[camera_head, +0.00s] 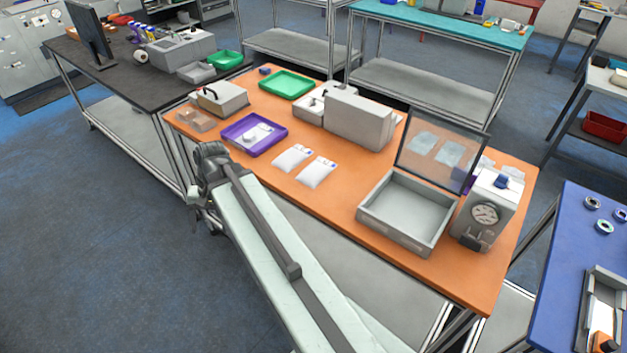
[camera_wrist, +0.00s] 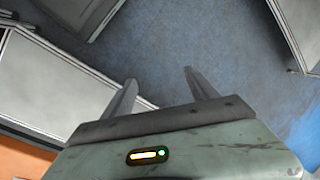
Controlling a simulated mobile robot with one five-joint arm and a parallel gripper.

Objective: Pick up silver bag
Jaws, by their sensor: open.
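Two pale silver-white bags lie flat side by side on the orange table, a left bag (camera_head: 292,157) and a right bag (camera_head: 316,172). Two more greyish bags (camera_head: 437,147) show through the clear raised lid of the grey box; I cannot tell which bag is the silver one. My gripper shows in the wrist view (camera_wrist: 160,84) with its two fingers apart and nothing between them. Blue floor and grey surfaces lie beyond the fingers. In the head view my arm's end is by the table's front left edge, left of the bags; its fingers cannot be made out.
The orange table (camera_head: 270,190) also holds a purple tray (camera_head: 232,138), a green tray (camera_head: 286,84), a grey machine (camera_head: 358,120), an open grey box (camera_head: 408,212) and a device with a dial (camera_head: 487,210). A black table (camera_head: 120,82) adjoins at left.

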